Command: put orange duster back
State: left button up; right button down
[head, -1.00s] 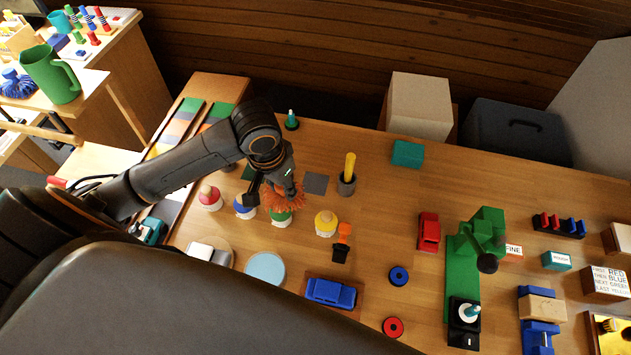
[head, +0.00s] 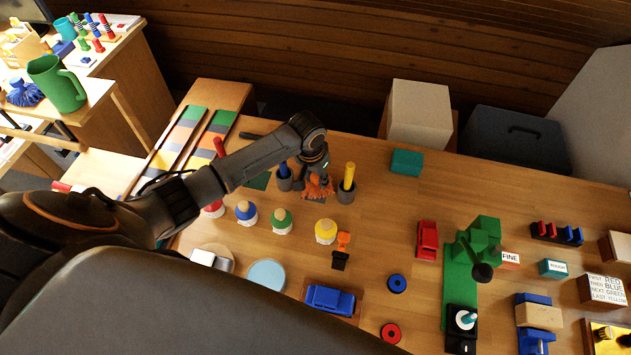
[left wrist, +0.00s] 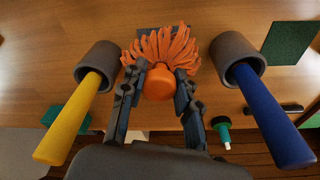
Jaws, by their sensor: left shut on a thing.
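The orange duster (head: 318,187), with fluffy orange strands and a round orange end, also shows in the left wrist view (left wrist: 165,48). My left gripper (left wrist: 160,85) is shut on its round end. In the head view the duster is at the back of the table, between a grey cup with a blue handle (head: 284,174) and a grey cup with a yellow handle (head: 348,176). A dark grey square (left wrist: 148,33) shows partly behind the strands; the duster hides the rest. I cannot tell whether the strands touch it. My right gripper is not in view.
The cups stand close on both sides of my left gripper. A row of pegs with coloured caps, including green (head: 282,220) and yellow (head: 326,231), stands in front. A teal block (head: 406,162) is to the right. Open table lies between it and the red block (head: 427,240).

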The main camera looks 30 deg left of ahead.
aim_at(312, 189)
pick_arm(q)
jog(key=shift+s+f, duration=0.1)
jog(key=shift+f, duration=1)
jog(key=shift+f, duration=0.15)
jog(key=o, duration=1)
jog(key=r, duration=0.4)
jog(key=s+r, duration=0.1)
jog(key=r, duration=0.7)
jog(key=shift+s+a+r, duration=0.1)
jog(key=shift+s+a, duration=0.05)
jog(key=shift+s, duration=0.25)
